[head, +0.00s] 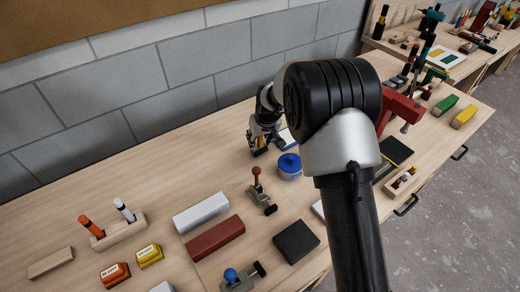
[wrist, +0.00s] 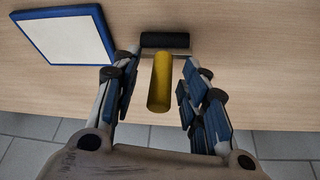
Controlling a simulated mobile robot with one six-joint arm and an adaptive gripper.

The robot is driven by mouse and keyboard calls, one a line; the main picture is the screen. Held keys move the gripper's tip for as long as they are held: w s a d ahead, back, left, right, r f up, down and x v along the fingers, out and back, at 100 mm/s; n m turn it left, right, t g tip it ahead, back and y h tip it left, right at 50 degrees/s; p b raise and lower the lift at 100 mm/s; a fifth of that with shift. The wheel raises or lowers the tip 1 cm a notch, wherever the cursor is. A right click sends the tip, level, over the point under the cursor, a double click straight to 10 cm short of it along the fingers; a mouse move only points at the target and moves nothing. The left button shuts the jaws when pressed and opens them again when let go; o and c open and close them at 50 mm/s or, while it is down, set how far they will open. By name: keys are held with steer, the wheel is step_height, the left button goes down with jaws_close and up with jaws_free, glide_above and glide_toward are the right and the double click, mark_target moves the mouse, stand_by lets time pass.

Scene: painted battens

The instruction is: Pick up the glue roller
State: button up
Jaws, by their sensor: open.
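The glue roller has a yellow handle (wrist: 160,84) and a black roller head (wrist: 165,41); it lies on the wooden bench in the wrist view. My gripper (wrist: 159,78) is open, with one finger on each side of the yellow handle and a visible gap on both sides. The black head is beyond the fingertips. In the head view my gripper (head: 262,138) is low over the bench near the wall, and a bit of yellow handle (head: 261,143) shows between its fingers. My arm hides part of that area.
A blue-framed white panel (wrist: 66,35) lies left of the gripper in the wrist view. In the head view a blue tin (head: 289,168) and a red-knobbed clamp (head: 258,188) stand nearby. White (head: 201,213) and dark red (head: 215,238) blocks lie nearer. The left back bench is clear.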

steer(key=shift+r, duration=0.1)
jaws_close()
stand_by(0.4)
